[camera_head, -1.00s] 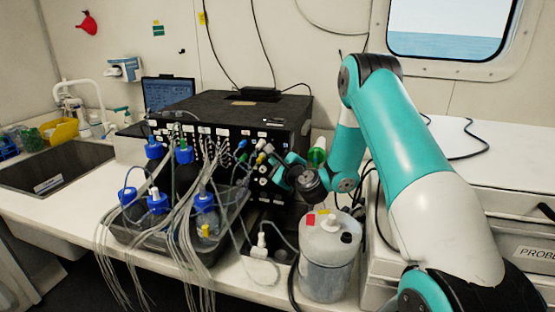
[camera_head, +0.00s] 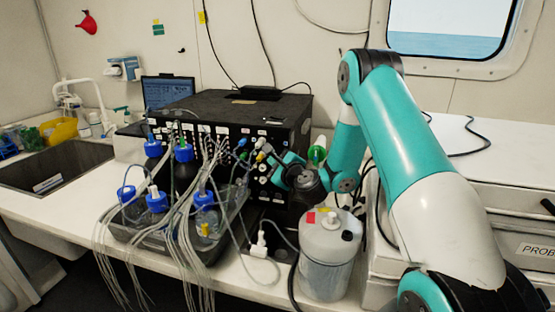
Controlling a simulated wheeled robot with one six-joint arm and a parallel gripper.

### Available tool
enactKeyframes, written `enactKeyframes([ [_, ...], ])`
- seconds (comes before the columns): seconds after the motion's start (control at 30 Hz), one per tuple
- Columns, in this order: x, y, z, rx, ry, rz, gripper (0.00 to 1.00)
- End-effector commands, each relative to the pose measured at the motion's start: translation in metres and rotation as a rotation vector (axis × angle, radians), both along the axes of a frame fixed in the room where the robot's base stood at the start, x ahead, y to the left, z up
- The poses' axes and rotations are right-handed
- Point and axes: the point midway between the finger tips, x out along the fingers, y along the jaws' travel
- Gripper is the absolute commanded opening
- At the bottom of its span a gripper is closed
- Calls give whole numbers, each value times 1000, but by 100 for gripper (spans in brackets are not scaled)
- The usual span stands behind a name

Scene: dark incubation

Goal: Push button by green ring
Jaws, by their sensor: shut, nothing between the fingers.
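The black instrument box (camera_head: 225,107) stands on the bench with a front panel full of tube ports, labels and fittings. A small green fitting (camera_head: 243,156) shows on the panel, left of a white and yellow one; I cannot tell whether it is the green ring. The button cannot be made out. My gripper (camera_head: 268,158) is shut and empty, close to the right part of the panel. Its fingertips are small and partly lost against the fittings, so I cannot tell whether they touch. A green and white part (camera_head: 317,155) shows by my wrist.
A tray (camera_head: 200,250) of blue-capped bottles and many hanging tubes stands in front of the box. A white canister (camera_head: 327,262) stands right below my wrist. A sink (camera_head: 55,165) is at left, white cases (camera_head: 480,180) at right.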

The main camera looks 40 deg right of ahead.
Motion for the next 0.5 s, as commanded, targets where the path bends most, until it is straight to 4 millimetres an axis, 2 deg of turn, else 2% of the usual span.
enactKeyframes([
  [0.5, -32, 41, -3, 0, 0, 1, 0],
])
